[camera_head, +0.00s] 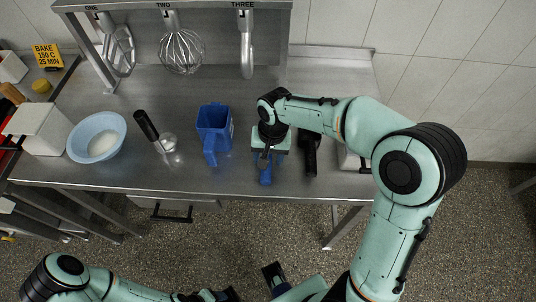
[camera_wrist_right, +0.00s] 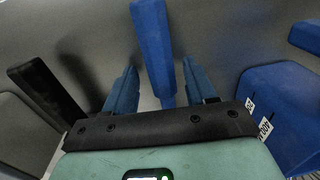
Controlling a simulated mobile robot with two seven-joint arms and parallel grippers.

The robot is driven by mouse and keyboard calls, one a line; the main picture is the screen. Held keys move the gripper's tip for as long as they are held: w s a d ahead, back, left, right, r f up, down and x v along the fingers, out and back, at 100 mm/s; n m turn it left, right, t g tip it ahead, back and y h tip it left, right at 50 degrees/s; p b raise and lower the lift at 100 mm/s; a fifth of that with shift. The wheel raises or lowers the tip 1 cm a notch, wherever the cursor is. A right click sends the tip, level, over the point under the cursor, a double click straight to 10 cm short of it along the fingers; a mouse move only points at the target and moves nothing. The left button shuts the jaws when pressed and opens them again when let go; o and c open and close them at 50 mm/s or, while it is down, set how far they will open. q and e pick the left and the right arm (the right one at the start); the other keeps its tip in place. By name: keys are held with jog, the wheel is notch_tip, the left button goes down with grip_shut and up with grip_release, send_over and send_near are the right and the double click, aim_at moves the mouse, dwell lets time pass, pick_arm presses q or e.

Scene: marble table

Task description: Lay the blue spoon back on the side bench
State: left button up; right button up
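The blue spoon (camera_head: 265,175) lies on the steel bench (camera_head: 200,182) near its front edge, its handle pointing to the front. The rest of it is hidden under my right gripper (camera_head: 267,158). In the right wrist view the blue handle (camera_wrist_right: 153,50) shows between the two fingers of my right gripper (camera_wrist_right: 159,88), with a visible gap on each side. The right gripper is open and points down over the spoon. My left gripper (camera_head: 222,295) is low at the bottom edge, away from the bench, and its fingers are partly cut off.
A blue jug (camera_head: 214,128) stands just left of the right gripper; a black-handled tool (camera_head: 310,152) lies close on its right. Further left are a black-handled scoop (camera_head: 158,138) and a pale blue bowl (camera_head: 97,137). Whisks and a hook hang from the rack (camera_head: 200,5) behind.

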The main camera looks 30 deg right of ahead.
jog(key=shift+f+b, duration=0.25)
jog(key=shift+b, duration=0.05)
notch_tip(320, 180, up, 14)
jog(key=d+p, duration=0.1)
jog(key=p, duration=0.1)
jog(key=shift+s+f, duration=0.25)
